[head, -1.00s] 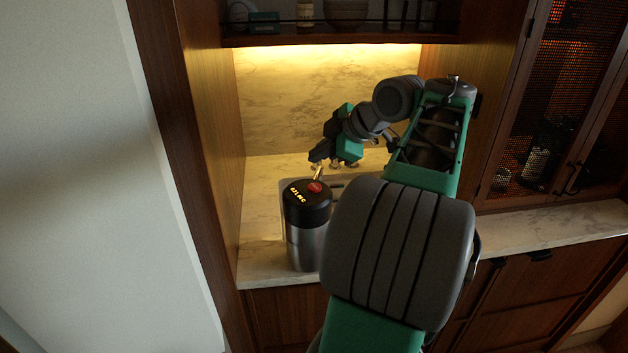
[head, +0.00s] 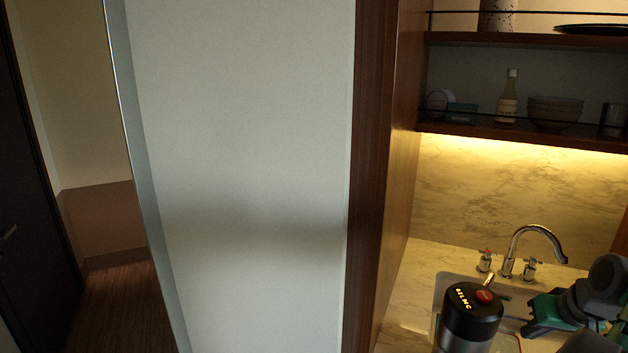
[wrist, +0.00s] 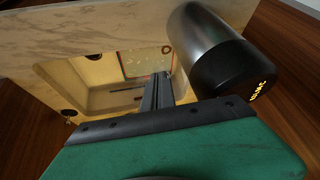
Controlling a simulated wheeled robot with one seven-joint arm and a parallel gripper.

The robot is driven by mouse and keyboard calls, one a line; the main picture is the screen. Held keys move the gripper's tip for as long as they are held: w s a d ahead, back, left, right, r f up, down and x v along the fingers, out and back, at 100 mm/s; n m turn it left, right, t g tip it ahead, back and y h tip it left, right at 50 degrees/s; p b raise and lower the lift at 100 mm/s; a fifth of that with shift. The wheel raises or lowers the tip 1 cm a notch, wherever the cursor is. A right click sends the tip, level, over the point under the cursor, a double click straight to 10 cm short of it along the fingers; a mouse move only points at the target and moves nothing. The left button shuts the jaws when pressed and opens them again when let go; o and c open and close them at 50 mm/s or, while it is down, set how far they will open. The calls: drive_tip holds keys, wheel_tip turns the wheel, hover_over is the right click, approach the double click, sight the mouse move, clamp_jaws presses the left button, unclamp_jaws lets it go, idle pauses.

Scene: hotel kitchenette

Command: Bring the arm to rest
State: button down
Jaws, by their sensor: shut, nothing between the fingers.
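My gripper (wrist: 157,90) is shut and empty in the wrist view, its fingers pointing towards the sink. My arm's green and dark grey end shows at the lower right of the head view, just right of the canister, with most of the arm out of frame. The canister (head: 471,318) is upright on the marble counter, with a black lid, a red button and pale lettering. It also shows in the wrist view (wrist: 208,48), right of the fingers and apart from them.
The sink (head: 454,287) with its curved chrome tap (head: 540,232) lies behind the canister. A shelf (head: 480,140) with a bottle (head: 508,98) and a bowl (head: 555,111) hangs above. A pale wall panel (head: 240,150) fills the middle; open floor (head: 112,305) shows at left.

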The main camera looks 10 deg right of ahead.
drive_tip(key=s+a+f+m+g, duration=0.25)
drive_tip(key=a+f, duration=0.25)
drive_tip(key=a, duration=0.4)
drive_tip(key=s+a+f+m+g, duration=0.15)
drive_tip(key=s+a+f, duration=0.25)
drive_tip(key=a, duration=0.5)
drive_tip(key=w+a+r+n, duration=0.1)
drive_tip(key=a+n, duration=0.2)
drive_tip(key=a, duration=0.3)
drive_tip(key=w+a+r+n+t, duration=0.1)
drive_tip(key=w+a+r+n, duration=0.1)
drive_tip(key=a, duration=0.5)
drive_tip(key=w+a+r+n+t, duration=0.1)
drive_tip(key=a+n, duration=0.2)
drive_tip(key=a, duration=0.4)
drive_tip(key=shift+w+r+n+y, duration=0.2)
drive_tip(key=shift+w+n+y, duration=0.2)
drive_tip(key=shift+d, duration=0.1)
